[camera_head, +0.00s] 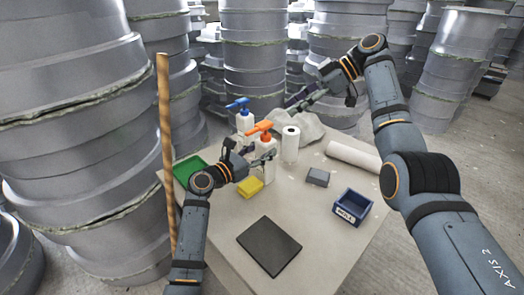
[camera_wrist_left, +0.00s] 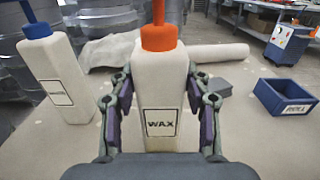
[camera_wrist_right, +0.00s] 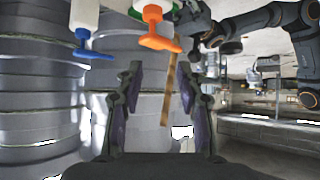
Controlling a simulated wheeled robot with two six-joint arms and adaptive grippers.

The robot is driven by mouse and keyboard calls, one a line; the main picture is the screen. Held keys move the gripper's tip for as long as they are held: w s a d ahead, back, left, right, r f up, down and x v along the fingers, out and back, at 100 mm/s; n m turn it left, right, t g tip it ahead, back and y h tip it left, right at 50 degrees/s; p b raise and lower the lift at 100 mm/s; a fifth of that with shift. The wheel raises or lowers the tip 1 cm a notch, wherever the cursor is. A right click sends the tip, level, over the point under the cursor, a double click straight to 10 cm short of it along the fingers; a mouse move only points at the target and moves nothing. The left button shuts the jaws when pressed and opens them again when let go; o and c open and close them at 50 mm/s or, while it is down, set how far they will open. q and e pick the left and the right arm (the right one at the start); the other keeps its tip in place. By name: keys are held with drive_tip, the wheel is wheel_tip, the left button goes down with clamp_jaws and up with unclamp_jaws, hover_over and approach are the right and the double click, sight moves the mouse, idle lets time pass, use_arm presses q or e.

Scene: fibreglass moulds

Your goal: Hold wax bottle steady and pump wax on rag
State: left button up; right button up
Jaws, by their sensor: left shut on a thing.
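The white wax bottle (camera_head: 267,148) with an orange pump (camera_head: 262,129) stands upright on the table. Its WAX label (camera_wrist_left: 161,123) faces my left wrist camera. My left gripper (camera_head: 258,160) is shut around the bottle's body, with one finger on each side in the left wrist view (camera_wrist_left: 160,100). My right gripper (camera_head: 298,101) is raised behind and to the right of the pump. In the right wrist view (camera_wrist_right: 158,88) its fingers are apart with nothing between them. The orange pump (camera_wrist_right: 158,41) shows above them there. A crumpled pale rag (camera_head: 307,124) lies at the table's back.
A similar bottle with a blue pump (camera_head: 244,121) stands close behind left. An upright white roll (camera_head: 290,145), a lying roll (camera_head: 353,157), a grey block (camera_head: 317,177), a blue bin (camera_head: 340,213), a yellow sponge (camera_head: 250,187), a green tray (camera_head: 189,168) and a dark pad (camera_head: 269,246) share the table.

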drive_tip(key=shift+a, duration=0.1)
drive_tip(key=shift+c, duration=1)
drive_tip(key=a+m+h, duration=0.1)
drive_tip(key=a+m+t+h, duration=0.1)
drive_tip(key=a, duration=0.1)
drive_tip(key=a+r+m+t+h, duration=0.1)
drive_tip(key=m, duration=0.1)
drive_tip(key=shift+w+a, duration=0.35)
clamp_jaws()
drive_tip(key=a+r+m+t+h, duration=0.1)
drive_tip(key=a+r+m+t, duration=0.1)
drive_tip(key=m, duration=0.1)
drive_tip(key=shift+a+r+h, duration=0.15)
drive_tip(key=shift+a+h, duration=0.15)
drive_tip(key=shift+h, duration=0.1)
drive_tip(key=shift+w+f+m+t+h, duration=0.15)
drive_tip(key=shift+f+m, duration=0.35)
drive_tip(key=shift+f, duration=0.9)
drive_tip(key=shift+s+f+m+t+h, duration=0.1)
drive_tip(key=shift+f+m+t+h, duration=0.3)
drive_tip(key=shift+f, duration=1)
drive_tip(key=shift+f, duration=0.15)
